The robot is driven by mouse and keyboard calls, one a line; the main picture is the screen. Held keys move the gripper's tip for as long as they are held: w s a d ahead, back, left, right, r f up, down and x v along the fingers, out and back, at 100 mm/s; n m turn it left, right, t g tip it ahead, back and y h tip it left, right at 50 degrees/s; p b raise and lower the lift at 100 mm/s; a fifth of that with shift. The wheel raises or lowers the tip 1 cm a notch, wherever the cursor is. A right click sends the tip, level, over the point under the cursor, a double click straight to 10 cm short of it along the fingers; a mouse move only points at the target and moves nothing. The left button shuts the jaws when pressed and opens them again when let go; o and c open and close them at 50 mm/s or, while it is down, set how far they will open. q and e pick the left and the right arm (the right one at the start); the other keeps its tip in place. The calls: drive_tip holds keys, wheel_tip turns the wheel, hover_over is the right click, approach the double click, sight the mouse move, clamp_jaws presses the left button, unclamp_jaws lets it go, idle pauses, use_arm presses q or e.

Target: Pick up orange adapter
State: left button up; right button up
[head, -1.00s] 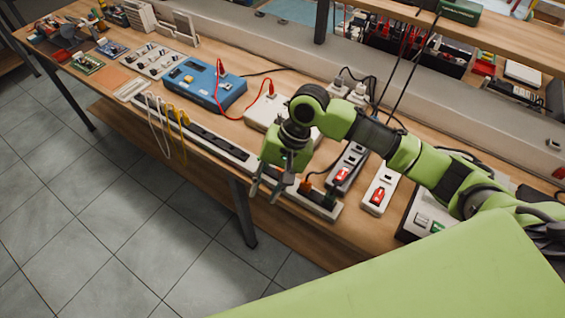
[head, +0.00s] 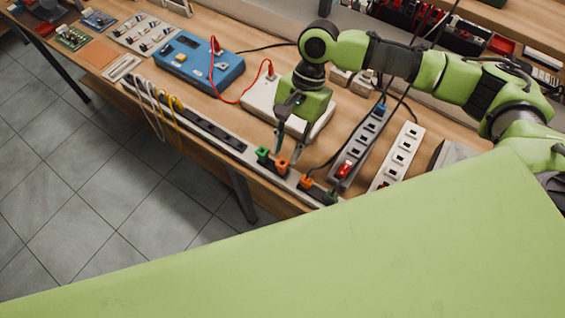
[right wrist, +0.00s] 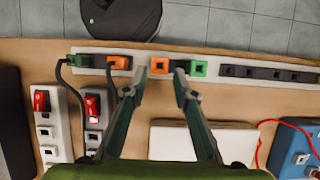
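A long white-edged power strip (head: 236,157) runs along the bench's front edge. One orange adapter (head: 282,165) stands in it beside a green adapter (head: 262,154). A second orange adapter (head: 306,182), with a black cable, is plugged in farther right. My right gripper (head: 287,156) is open above the strip. In the right wrist view, the first orange adapter (right wrist: 160,65) shows in the gap between the right gripper's fingertips (right wrist: 159,72); I cannot tell whether they touch it. The cabled orange adapter (right wrist: 119,62) lies just outside the fingers. My left gripper is not in view.
Another green plug (right wrist: 78,60) sits at the strip's end. A dark strip with a red switch (head: 343,169), a white strip (head: 402,152), a white box (head: 263,103) and a blue meter (head: 190,66) stand behind. Open floor (head: 150,215) lies in front.

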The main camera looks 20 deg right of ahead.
sight(283, 165)
drive_tip(key=shift+p+x, duration=0.6)
drive_tip(key=shift+x, duration=1.75)
drive_tip(key=shift+s+a+f, duration=0.2)
drive_tip(key=shift+s+f, duration=0.05)
drive_tip(key=shift+f, duration=0.15)
drive_tip(key=shift+c, duration=0.2)
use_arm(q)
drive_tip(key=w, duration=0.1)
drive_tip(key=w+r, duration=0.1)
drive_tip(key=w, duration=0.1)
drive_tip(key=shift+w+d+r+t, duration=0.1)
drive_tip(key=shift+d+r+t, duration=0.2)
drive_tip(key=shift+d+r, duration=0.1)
use_arm(e)
clamp_jaws()
